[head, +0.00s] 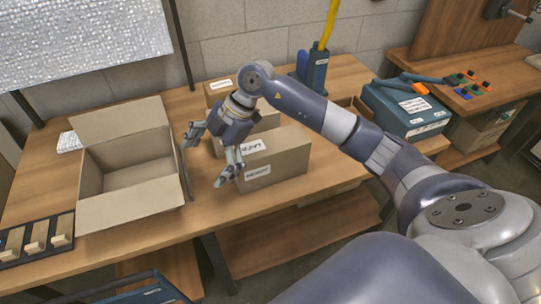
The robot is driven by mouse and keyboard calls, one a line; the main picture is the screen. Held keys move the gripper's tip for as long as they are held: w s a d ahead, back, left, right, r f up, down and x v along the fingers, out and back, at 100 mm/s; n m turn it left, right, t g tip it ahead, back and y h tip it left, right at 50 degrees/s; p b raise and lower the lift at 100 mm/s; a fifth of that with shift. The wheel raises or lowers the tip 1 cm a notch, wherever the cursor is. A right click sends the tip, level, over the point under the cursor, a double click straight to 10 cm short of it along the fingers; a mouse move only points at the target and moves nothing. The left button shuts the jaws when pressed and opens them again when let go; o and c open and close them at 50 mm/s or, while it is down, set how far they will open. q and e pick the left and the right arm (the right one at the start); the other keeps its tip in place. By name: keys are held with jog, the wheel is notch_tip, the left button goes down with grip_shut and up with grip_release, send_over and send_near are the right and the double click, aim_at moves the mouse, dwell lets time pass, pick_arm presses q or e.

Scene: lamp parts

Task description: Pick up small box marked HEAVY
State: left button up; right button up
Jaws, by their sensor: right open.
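A brown cardboard box marked HEAVY (285,168) stands on the wooden table near its front edge. It has one white label on its front and another on its top. My right gripper (206,165) is open and empty, at the left end of this box. One finger shows in front of the box's left end, by the labels, and the other is further left, near the open carton. I cannot tell whether the nearer finger touches the box. My left gripper is not in view.
A large open carton (135,205) stands empty to the left. More closed boxes (219,86) are behind the gripper. A blue toolbox (405,112) and a blue holder with a yellow stick (318,72) are to the right. A dark tray with wooden blocks (36,245) is at front left.

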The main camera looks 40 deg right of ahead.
aim_at(269, 143)
jog(key=d+m+h, duration=0.1)
jog(key=d+h, duration=0.1)
jog(key=d, duration=0.4)
jog(key=d+r+m+h, duration=0.1)
jog(key=d+m+h, duration=0.1)
jog(key=d, duration=0.4)
jog(key=d+m+g+h, duration=0.1)
jog(key=d+m+h, duration=0.1)
jog(key=d, duration=0.4)
jog(key=shift+w+r+h, duration=0.15)
jog(key=shift+r+h, duration=0.1)
jog(key=shift+h, duration=0.15)
notch_tip(269, 143, down, 5)
jog(key=shift+r+p, duration=0.15)
jog(key=shift+p, duration=0.5)
notch_tip(269, 143, down, 5)
jog(key=shift+w+f+p, duration=0.1)
jog(key=shift+f+p, duration=0.1)
jog(key=shift+p, duration=1)
jog(key=shift+f, duration=0.25)
jog(key=c, duration=2.1)
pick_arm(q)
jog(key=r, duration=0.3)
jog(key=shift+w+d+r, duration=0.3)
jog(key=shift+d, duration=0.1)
pick_arm(e)
jog(key=shift+w+r, duration=0.1)
jog(key=shift+r, duration=0.1)
jog(key=shift+c, duration=0.3)
